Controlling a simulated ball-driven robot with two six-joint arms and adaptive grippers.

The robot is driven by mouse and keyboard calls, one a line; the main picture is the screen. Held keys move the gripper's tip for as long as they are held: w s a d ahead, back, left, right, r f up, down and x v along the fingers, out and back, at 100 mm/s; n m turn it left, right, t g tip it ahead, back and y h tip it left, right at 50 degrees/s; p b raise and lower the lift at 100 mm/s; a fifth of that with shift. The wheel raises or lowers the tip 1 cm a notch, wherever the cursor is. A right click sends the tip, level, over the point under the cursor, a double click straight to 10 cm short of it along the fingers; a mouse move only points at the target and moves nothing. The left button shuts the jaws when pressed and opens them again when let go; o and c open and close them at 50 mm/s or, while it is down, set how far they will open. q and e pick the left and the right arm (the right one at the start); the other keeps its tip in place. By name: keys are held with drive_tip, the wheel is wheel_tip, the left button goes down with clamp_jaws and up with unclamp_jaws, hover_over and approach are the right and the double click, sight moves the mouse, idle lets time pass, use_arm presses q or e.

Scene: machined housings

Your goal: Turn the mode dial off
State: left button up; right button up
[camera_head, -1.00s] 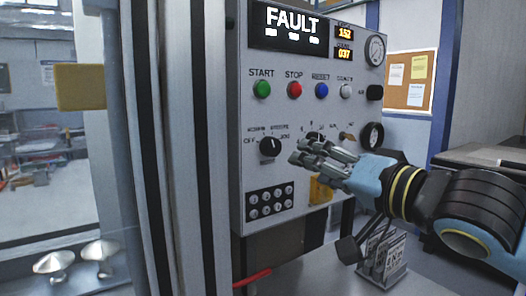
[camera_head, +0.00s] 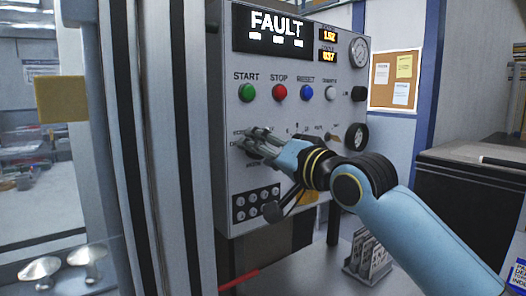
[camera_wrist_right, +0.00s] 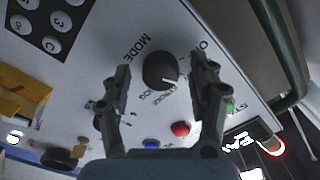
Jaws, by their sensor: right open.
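The mode dial (camera_wrist_right: 160,71) is a round black knob on the white control panel (camera_head: 290,165), under the word MODE in the wrist view. A thin pale mark shows at its rim; a label beginning with O is partly hidden by a finger. My right gripper (camera_head: 250,142) is at the panel and hides the dial in the head view. In the wrist view, my right gripper (camera_wrist_right: 161,66) is open, with one finger on each side of the dial and visible gaps. My left gripper is not in view.
Above are the green START button (camera_head: 246,92), the red STOP button (camera_head: 279,92) and a blue button (camera_head: 306,92). A black keypad (camera_head: 258,203) is below. A lit display (camera_head: 272,30) reads FAULT. A grey post (camera_head: 165,150) stands left of the panel.

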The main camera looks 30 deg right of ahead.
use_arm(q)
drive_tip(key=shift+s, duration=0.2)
use_arm(e)
drive_tip(key=c, duration=1.2)
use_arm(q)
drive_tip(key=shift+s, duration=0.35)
use_arm(e)
drive_tip(key=shift+o, duration=0.2)
drive_tip(key=shift+n, duration=0.3)
use_arm(q)
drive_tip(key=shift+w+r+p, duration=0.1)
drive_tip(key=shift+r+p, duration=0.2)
drive_tip(key=shift+p, duration=0.05)
use_arm(e)
drive_tip(key=n, duration=0.8)
drive_tip(key=shift+n, duration=0.3)
